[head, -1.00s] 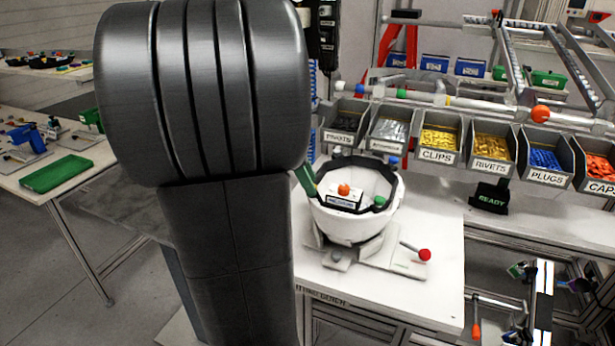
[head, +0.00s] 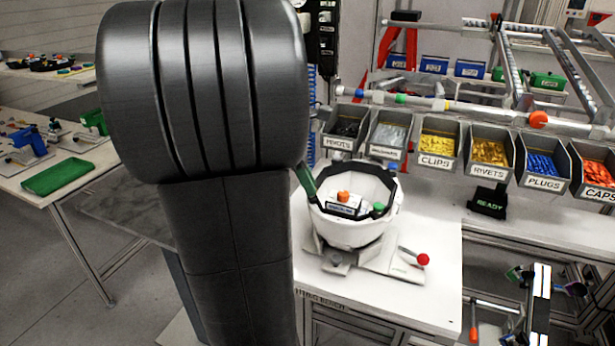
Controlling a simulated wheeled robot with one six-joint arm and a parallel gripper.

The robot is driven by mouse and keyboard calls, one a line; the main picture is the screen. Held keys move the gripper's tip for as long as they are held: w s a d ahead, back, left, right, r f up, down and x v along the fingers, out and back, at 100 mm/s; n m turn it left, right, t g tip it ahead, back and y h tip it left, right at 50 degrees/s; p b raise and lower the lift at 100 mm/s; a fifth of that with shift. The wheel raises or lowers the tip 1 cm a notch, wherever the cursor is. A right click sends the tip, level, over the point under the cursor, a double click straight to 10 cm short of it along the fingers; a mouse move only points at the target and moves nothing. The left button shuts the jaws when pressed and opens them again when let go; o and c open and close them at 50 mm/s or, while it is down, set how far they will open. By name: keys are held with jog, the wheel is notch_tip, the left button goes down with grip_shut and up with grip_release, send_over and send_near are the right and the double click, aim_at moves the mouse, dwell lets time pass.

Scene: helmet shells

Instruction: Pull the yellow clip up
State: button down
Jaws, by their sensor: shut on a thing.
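A white helmet shell (head: 350,224) with a black inner rim sits open side up in a fixture (head: 375,258) on the white bench. Inside it are an orange knob (head: 343,196) on a small labelled block and a green knob (head: 378,209). A dark green bar (head: 305,180) slants down to the shell's left rim from behind my arm; I cannot tell what it belongs to. I cannot make out a yellow clip on the shell. My large dark arm link covers the area left of the shell, and my gripper is hidden.
A red-ended lever (head: 422,260) sticks out at the fixture's right. Labelled bins stand behind, including clips (head: 437,140), rivets (head: 488,155) and plugs (head: 541,168). A rail (head: 450,104) runs above them. A black READY sign (head: 489,202) stands right of the shell.

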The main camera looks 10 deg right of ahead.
jog(key=shift+r, duration=0.15)
jog(key=c, duration=1.3)
grip_release()
jog(key=shift+r, duration=0.1)
jog(key=v, duration=1.3)
jog(key=shift+a+r, duration=0.15)
jog(key=shift+r, duration=0.15)
jog(key=shift+f, duration=0.1)
